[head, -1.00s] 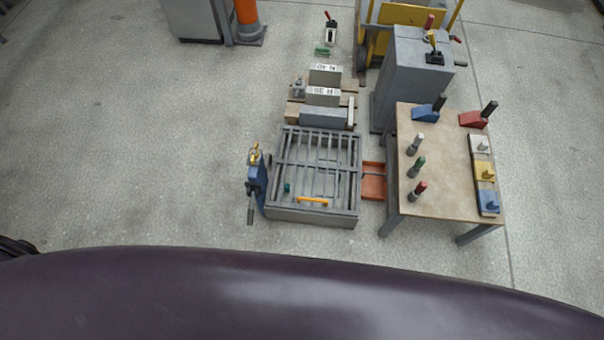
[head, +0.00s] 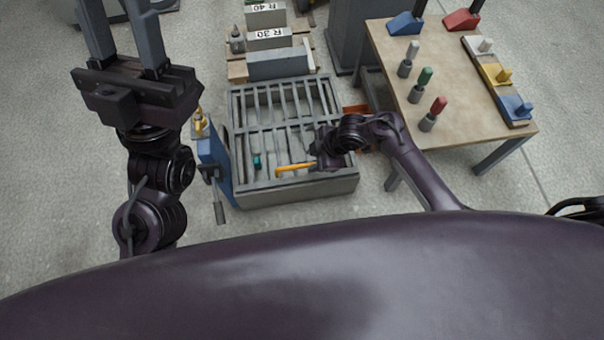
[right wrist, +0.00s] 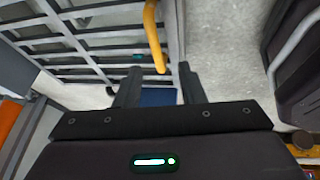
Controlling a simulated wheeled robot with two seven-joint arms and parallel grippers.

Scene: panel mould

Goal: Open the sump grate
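The sump grate (head: 285,130) is a grey barred frame lying flat on a grey box (head: 300,192). Its yellow handle (head: 290,169) is near the front edge. My right gripper (head: 318,157) is low over the grate's right front, at the handle's right end. In the right wrist view its two fingers (right wrist: 157,85) are apart, and the yellow handle (right wrist: 155,38) reaches down between or just beyond their tips. I cannot tell if they touch it. My left gripper (head: 118,30) is raised at the upper left, fingers apart and empty.
A blue post (head: 212,160) with a lever stands against the grate's left side. Blocks on a pallet (head: 282,66) lie behind it. A table (head: 445,95) with coloured pegs stands to the right.

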